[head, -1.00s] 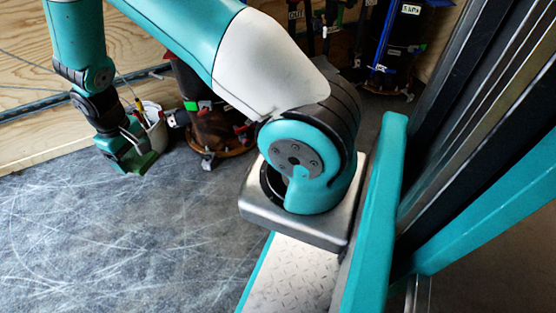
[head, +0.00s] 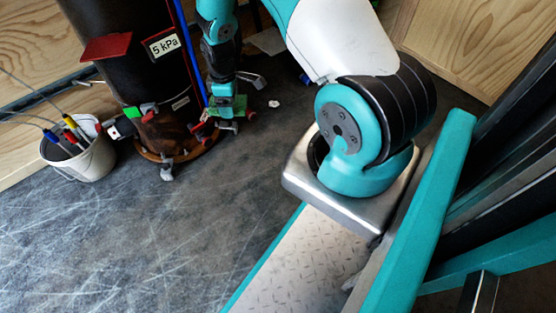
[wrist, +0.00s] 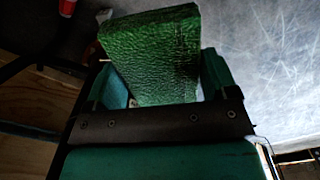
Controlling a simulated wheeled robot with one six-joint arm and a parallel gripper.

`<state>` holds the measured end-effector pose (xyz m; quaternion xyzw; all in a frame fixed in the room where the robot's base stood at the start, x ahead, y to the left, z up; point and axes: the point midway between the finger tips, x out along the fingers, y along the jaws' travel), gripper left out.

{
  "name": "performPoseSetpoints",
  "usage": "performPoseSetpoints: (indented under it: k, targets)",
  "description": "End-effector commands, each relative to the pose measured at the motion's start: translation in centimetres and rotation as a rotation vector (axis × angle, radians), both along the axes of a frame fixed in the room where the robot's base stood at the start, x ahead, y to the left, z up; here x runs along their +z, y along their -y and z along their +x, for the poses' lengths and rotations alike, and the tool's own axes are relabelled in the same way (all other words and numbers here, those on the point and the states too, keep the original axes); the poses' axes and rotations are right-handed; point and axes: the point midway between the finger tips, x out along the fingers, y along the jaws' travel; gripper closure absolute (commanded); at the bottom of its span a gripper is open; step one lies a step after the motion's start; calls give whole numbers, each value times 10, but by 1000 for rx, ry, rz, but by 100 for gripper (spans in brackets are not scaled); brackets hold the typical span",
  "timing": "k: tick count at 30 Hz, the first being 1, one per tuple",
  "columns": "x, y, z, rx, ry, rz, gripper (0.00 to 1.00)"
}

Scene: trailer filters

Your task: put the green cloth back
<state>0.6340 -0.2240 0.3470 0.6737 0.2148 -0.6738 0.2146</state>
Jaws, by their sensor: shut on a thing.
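My gripper (wrist: 163,84) is shut on the green cloth (wrist: 152,48) in the wrist view. The cloth shows as a flat, wrinkled green block sticking out past the teal fingers, one on each side of it. In the head view my gripper (head: 222,100) is small and far off, pointing down in front of the wheeled stand's right side. A bit of green shows at its tip, too small there to make out well.
A black cylinder (head: 128,60) labelled "5 kPa" stands on a round wheeled base (head: 180,150). A white bucket (head: 85,160) with tools is at the left by the plywood wall (head: 30,40). The scratched grey floor (head: 130,245) in front is clear.

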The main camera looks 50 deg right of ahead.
Motion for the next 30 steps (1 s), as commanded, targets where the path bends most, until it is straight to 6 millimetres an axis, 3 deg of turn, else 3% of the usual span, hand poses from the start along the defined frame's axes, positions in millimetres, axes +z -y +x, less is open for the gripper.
performPoseSetpoints:
  k: [1,3,7,12,19,30]
  targets:
    - [-27,21,-11,77,-5,2,40]
    - [-49,45,-25,215,-4,2,40]
    - [-83,82,-50,438,0,1,40]
    - [-110,109,-75,633,0,0,40]
    - [-139,118,-84,719,1,-1,40]
    - [-243,117,-84,719,1,-1,40]
